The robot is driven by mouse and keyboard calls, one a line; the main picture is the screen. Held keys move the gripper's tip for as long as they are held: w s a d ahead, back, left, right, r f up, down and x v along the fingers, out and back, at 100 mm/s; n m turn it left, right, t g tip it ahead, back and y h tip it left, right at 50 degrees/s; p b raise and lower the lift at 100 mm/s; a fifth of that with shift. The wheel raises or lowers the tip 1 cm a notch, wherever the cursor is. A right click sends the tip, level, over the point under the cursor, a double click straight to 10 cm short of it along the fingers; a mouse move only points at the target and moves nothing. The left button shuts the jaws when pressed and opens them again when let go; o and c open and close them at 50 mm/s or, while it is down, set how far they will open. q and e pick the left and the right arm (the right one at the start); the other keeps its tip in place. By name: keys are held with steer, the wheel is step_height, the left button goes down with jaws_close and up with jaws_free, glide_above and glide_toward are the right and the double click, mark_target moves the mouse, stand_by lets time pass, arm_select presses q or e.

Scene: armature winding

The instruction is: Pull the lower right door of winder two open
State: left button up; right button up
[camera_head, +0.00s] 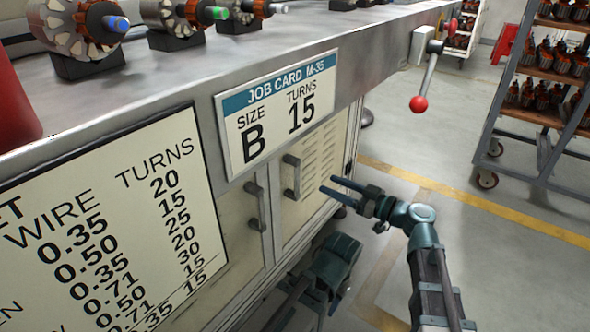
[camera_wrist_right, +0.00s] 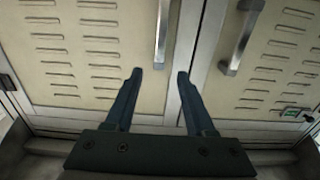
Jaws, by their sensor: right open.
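The lower right door (camera_head: 318,165) is a cream cabinet door with vent slots and a grey bar handle (camera_head: 291,177); it looks shut. In the right wrist view, the right door (camera_wrist_right: 275,75) has its handle (camera_wrist_right: 237,40) at upper right, and the left door's handle (camera_wrist_right: 162,35) is at top centre. My right gripper (camera_head: 333,185) is open and empty, in front of the doors and apart from the handles. In the wrist view its fingertips (camera_wrist_right: 160,74) lie below the handles, over the lower left door near the seam.
The lower left door (camera_head: 235,225) stands beside it. A job card (camera_head: 275,115) and a turns chart (camera_head: 110,225) hang on the bench front. A red-knobbed lever (camera_head: 418,104) sticks out at the bench end. A wheeled rack (camera_head: 535,130) stands right, with floor between.

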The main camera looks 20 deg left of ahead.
mark_target(299, 171)
steer(key=x, duration=1.2)
steer(key=shift+a, duration=0.1)
jaws_close()
stand_by(1.0)
